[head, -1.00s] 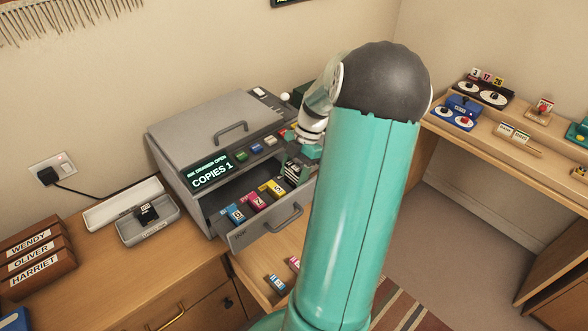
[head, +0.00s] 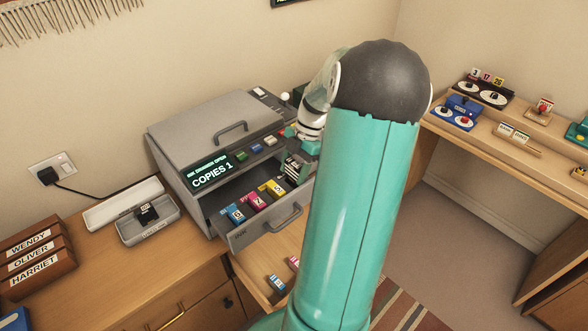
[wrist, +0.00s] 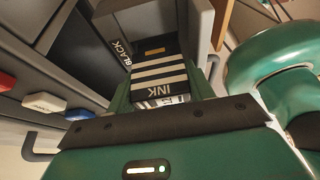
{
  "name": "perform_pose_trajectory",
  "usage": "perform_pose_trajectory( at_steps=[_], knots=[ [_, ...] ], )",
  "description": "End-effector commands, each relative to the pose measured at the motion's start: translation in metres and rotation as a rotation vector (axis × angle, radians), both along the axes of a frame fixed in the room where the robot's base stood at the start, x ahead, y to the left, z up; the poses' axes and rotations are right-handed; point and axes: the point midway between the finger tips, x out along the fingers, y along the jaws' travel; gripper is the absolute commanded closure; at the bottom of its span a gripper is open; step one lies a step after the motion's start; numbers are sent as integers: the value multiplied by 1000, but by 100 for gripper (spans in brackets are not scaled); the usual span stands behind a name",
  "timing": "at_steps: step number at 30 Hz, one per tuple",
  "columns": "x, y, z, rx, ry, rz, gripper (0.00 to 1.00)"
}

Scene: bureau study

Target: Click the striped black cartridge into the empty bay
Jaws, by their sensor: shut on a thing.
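The striped black cartridge (wrist: 160,70), with white bands and the word INK, is between the fingers of my gripper (wrist: 168,92) in the wrist view. In the head view the cartridge (head: 295,168) shows at the right end of the open ink drawer (head: 240,236), beside the yellow cartridge (head: 271,187). The bay (wrist: 123,52) marked BLACK has its grey walls around the cartridge's far end in the wrist view. I cannot tell how deep the cartridge sits. My gripper is shut on it; my arm hides part of the drawer's right side.
Magenta (head: 256,200) and blue (head: 236,213) cartridges fill neighbouring bays. The grey copier (head: 215,125) stands behind, its screen (head: 210,172) reading COPIES 1. An open grey case (head: 147,224) holds a black cartridge. More small cartridges (head: 277,283) lie below the drawer.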

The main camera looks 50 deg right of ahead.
Motion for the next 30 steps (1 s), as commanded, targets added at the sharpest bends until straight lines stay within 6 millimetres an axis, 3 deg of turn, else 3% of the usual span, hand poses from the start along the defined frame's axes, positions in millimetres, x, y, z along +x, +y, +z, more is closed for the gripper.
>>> perform_pose_trajectory(
  at_steps=[10, 30],
  knots=[
    [0, 0, -13, 1, 1, 0, 70],
    [0, 0, -1, -1, 0, 0, 70]
  ],
)
